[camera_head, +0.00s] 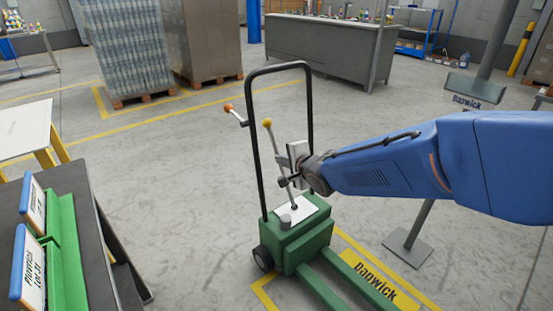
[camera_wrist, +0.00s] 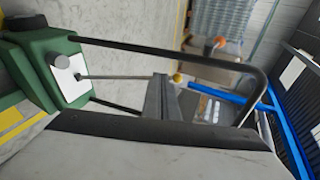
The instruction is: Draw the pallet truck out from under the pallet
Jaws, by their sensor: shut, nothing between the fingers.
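The green pallet truck (camera_head: 305,238) stands on the floor in the middle, its tall black loop handle (camera_head: 248,130) upright. Its forks run towards the bottom edge and out of view; no pallet shows over their visible part. A lever with a yellow knob (camera_head: 267,122) rises from the white plate (camera_head: 296,210); an orange-knobbed lever (camera_head: 228,107) sits at the handle's left side. My gripper (camera_head: 284,161) is shut and empty, close beside the yellow-knobbed lever. In the wrist view the gripper (camera_wrist: 165,92) overlaps that lever's rod (camera_wrist: 115,77); I cannot tell whether they touch.
A dark bench with green holders (camera_head: 65,235) stands at left. Pallets with wrapped bottles (camera_head: 125,45) and cartons (camera_head: 205,35) stand at the back left, a grey counter (camera_head: 320,45) behind. A post with a flat base (camera_head: 408,247) is right of the truck.

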